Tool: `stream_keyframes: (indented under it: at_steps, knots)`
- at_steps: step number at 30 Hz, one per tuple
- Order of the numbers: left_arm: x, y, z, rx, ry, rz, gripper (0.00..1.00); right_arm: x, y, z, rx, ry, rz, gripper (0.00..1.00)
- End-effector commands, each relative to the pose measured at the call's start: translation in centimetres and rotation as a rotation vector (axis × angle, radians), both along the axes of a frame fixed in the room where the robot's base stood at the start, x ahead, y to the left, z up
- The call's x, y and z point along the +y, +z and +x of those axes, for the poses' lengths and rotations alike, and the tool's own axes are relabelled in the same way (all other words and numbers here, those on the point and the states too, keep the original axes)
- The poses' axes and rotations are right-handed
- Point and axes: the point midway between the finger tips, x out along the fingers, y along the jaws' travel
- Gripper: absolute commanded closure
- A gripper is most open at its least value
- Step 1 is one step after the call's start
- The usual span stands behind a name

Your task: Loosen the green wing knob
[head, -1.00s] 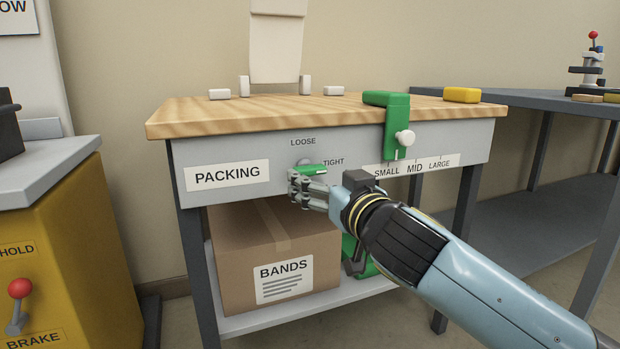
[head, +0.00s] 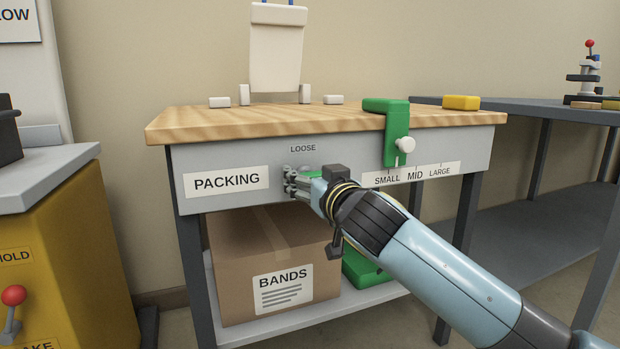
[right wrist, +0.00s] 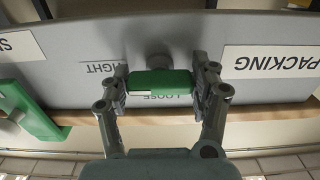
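The green wing knob (head: 313,176) is on the grey front panel of the packing bench. In the right wrist view the knob (right wrist: 161,82) lies level, with a white mark on its end toward the TIGHT label. My right gripper (right wrist: 162,75) has one finger at each end of the knob, with no clear gap, and looks shut on it. In the head view the right gripper (head: 303,182) partly hides the knob and covers the TIGHT label. The LOOSE label (head: 303,149) shows above the knob. My left gripper is not in view.
A green clamp (head: 397,140) with a white knob hangs over the bench edge by the size scale. A BANDS carton (head: 240,255) stands on the lower shelf. A yellow block (head: 461,102) lies on the wooden top. A yellow cabinet (head: 60,230) with a red-knobbed lever stands left.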

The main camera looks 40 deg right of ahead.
Motion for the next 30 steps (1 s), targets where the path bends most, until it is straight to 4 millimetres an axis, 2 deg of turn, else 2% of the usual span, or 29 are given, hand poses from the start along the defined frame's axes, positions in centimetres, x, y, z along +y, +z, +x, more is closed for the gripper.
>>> stream_keyframes:
  at_steps: [1, 5, 17, 19, 30]
  knots:
    - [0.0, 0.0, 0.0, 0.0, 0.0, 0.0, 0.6, 0.0, 0.0, 0.0, 0.0, 0.0, 0.0, 0.56]
    - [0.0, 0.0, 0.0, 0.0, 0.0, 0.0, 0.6, 0.0, 0.0, 0.0, 0.0, 0.0, 0.0, 0.71]
    - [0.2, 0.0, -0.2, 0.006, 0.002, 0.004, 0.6, 0.0, 0.2, 0.0, 0.016, -0.001, -0.065, 0.71]
    - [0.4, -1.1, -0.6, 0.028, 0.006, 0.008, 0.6, 0.0, 0.3, 0.0, 0.023, 0.0, -0.101, 0.71]
    - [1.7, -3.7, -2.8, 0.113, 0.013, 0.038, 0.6, 0.0, 0.3, 0.0, 0.099, 0.0, -0.407, 0.71]
